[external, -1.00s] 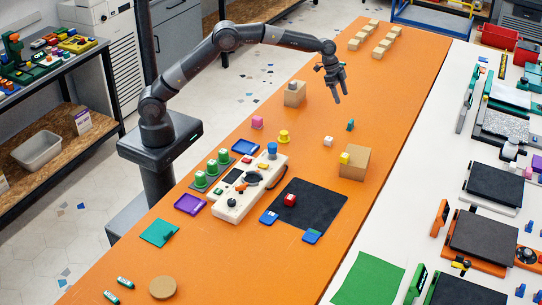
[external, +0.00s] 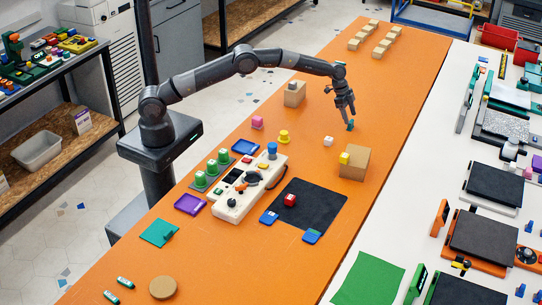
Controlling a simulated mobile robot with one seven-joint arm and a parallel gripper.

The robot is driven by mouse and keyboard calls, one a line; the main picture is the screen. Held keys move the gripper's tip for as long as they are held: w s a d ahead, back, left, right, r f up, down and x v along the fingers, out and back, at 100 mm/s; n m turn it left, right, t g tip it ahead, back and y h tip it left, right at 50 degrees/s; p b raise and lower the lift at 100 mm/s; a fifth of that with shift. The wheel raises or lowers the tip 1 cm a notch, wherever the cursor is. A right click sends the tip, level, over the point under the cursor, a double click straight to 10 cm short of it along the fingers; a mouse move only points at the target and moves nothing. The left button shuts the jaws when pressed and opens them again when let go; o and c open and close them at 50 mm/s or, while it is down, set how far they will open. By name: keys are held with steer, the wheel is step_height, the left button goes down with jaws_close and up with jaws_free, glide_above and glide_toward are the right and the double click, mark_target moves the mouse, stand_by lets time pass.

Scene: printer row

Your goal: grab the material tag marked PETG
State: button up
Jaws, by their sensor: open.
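My gripper (external: 347,118) is open and low over the orange table, fingers pointing down. A small dark teal upright piece (external: 350,126) stands at its fingertips, partly hidden by them; I cannot tell whether they touch it. Two small green pieces with pale labels, one (external: 125,283) and another (external: 111,297), lie at the near left end of the table. No lettering is readable at this size, so I cannot tell which piece is marked PETG.
A cardboard box (external: 354,164) with a yellow cube (external: 345,158) stands just in front of my gripper, with a white cube (external: 328,141) to its left. Another box (external: 294,94) stands behind to the left. The orange table (external: 395,100) is clear to the right.

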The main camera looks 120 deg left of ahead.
mark_target(351, 121)
steer(key=shift+x, duration=1.95)
steer(key=shift+d, duration=0.1)
steer(key=shift+c, duration=0.3)
steer(key=c, duration=1)
steer(key=shift+r, duration=0.1)
